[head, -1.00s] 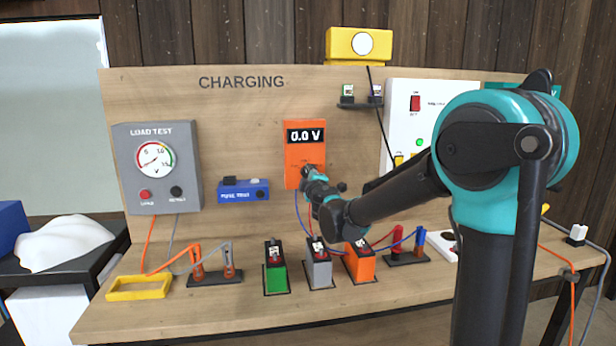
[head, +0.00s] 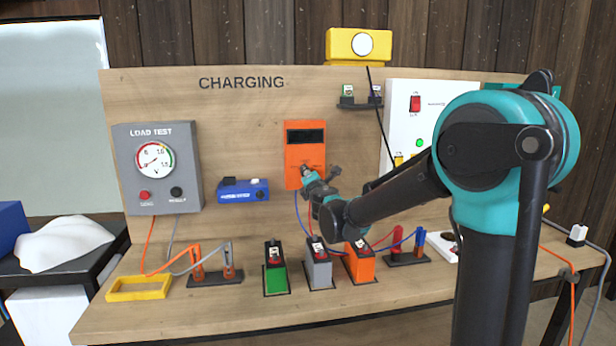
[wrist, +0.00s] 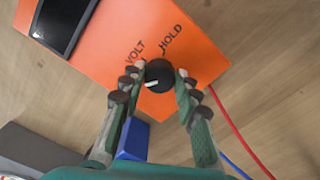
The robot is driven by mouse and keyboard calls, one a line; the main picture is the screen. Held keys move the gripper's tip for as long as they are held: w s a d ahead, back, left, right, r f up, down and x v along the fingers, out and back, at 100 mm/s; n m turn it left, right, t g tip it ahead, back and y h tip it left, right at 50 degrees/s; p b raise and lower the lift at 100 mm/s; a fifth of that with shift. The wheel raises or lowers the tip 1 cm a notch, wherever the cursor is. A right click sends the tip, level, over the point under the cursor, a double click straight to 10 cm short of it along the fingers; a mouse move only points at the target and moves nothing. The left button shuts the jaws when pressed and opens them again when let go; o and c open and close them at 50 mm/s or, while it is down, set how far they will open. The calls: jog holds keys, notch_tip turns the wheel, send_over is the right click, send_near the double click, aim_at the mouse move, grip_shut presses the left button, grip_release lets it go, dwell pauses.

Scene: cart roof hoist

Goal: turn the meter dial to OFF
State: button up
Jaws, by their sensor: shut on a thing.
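The orange meter (head: 304,155) hangs on the wooden panel, and its dark display (head: 305,136) is blank. In the wrist view the meter (wrist: 110,50) fills the upper middle, with the printed words VOLT and HOLD above its black dial (wrist: 159,76). The dial's white mark sits on its lower left edge. I cannot see an OFF label. My gripper (wrist: 160,80) is shut on the dial, one finger on each side. In the head view my gripper (head: 308,176) is at the meter's lower part and hides the dial.
A blue unit (head: 244,191) and a grey load tester (head: 158,168) are mounted to the left. Green, grey (head: 319,270) and orange batteries stand on the bench below. Red and blue leads run from the meter. A white box (head: 430,115) is at right.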

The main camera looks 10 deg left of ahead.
dwell(0.4)
jog(key=o, duration=1.2)
jog(key=shift+c, duration=0.2)
jog(key=v, duration=1.2)
